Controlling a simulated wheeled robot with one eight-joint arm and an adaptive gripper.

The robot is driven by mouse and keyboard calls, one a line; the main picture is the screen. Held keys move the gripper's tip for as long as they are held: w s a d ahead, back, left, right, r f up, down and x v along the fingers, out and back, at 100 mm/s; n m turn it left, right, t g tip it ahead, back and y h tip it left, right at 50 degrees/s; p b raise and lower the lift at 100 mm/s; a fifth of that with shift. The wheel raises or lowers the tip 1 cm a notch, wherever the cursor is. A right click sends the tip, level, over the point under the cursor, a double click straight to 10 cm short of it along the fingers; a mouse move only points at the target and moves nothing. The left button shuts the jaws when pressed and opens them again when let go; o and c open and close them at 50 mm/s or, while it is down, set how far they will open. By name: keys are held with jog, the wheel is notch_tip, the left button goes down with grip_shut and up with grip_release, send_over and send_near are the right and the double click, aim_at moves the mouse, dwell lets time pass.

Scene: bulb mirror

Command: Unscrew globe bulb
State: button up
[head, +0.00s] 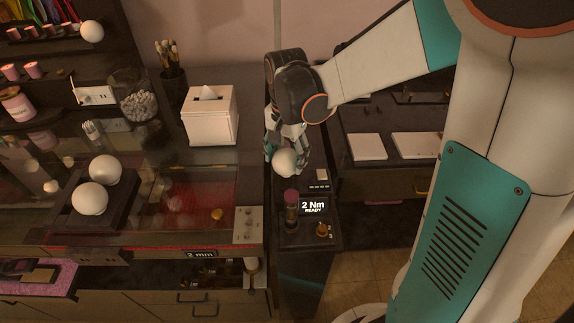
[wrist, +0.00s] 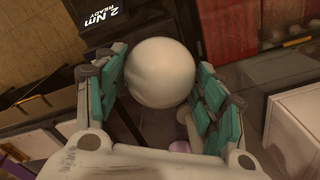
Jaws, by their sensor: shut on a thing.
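A white globe bulb (head: 285,162) is held in my gripper (head: 286,148), over the back end of a dark narrow stand (head: 302,257) with a "2 Nm READY" display (head: 313,207). In the wrist view the round bulb (wrist: 160,72) sits between the two teal-padded fingers of my gripper (wrist: 162,85). The fingers close on it from both sides. The bulb's base is hidden, so I cannot tell whether it touches the stand. Another globe bulb (head: 92,31) is on the dark frame at the upper left.
Two more white globes (head: 90,198) (head: 105,170) rest on a dark tray on the glass-topped counter. A tissue box (head: 210,115), a brush cup (head: 173,83) and a glass jar (head: 134,95) stand at the back.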

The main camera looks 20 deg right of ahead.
jog(key=n, duration=0.4)
jog(key=shift+n, duration=0.3)
jog(key=shift+n, duration=1.1)
jog(key=n, duration=0.2)
jog(key=shift+n, duration=0.4)
jog(key=n, duration=0.3)
jog(key=o, duration=0.7)
jog(key=shift+o, duration=0.2)
